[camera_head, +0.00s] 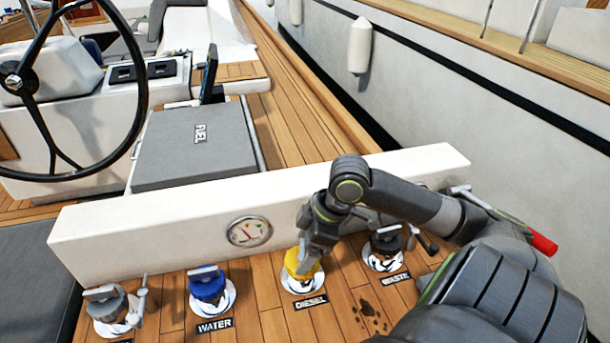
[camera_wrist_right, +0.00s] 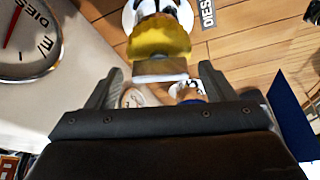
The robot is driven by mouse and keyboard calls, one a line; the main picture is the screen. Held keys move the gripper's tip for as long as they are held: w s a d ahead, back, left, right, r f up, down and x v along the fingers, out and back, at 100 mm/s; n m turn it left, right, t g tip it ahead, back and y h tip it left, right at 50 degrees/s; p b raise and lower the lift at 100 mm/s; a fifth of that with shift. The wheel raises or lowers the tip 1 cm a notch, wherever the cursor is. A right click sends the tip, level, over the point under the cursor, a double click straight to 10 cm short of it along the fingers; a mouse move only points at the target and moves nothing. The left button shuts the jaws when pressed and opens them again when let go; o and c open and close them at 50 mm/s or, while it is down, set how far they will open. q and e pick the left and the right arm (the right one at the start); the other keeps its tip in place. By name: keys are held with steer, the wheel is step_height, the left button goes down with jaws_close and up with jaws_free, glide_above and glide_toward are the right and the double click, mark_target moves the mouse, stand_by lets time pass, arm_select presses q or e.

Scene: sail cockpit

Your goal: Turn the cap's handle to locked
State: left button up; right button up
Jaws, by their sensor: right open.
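A yellow cap (camera_head: 303,268) sits on a white round plate behind the DIESEL label (camera_head: 311,302). My right gripper (camera_head: 305,262) is over it and hides most of its top and handle. In the right wrist view the yellow cap (camera_wrist_right: 160,38) lies just ahead of the open fingers (camera_wrist_right: 158,78). A flat pale handle (camera_wrist_right: 160,70) on the cap's near side shows between the fingertips, with a gap on both sides. I cannot tell which mark the handle points to. My left gripper is not in view.
A blue cap (camera_head: 207,284) by the WATER label, a grey cap (camera_head: 108,306) and a black cap (camera_head: 385,244) by the WASTE label stand in the same row. A white ledge with a round gauge (camera_head: 249,231) rises behind them. A dark stain (camera_head: 371,315) marks the deck.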

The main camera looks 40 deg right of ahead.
steer(key=shift+c, duration=0.2)
steer(key=c, duration=1)
steer(key=shift+o, duration=0.2)
steer(key=m+p, duration=0.2)
steer(key=shift+a+r+h+p, duration=0.15)
steer(key=shift+h+p, duration=0.15)
steer(key=shift+p, duration=0.05)
steer(key=m+h+p, duration=0.1)
steer(key=m+p, duration=0.3)
steer(key=p, duration=0.2)
steer(key=m+h+p, duration=0.2)
steer(key=m+p, duration=0.3)
steer(key=p, duration=0.2)
steer(key=m+h+p, duration=0.2)
steer(key=m+p, duration=0.3)
steer(key=p, duration=0.2)
steer(key=shift+a+r, duration=0.1)
steer(key=shift+a, duration=0.25)
steer(key=shift+f+m+h+p, duration=0.25)
steer(key=shift+m+h+p, duration=0.25)
steer(key=shift+m+p, duration=0.6)
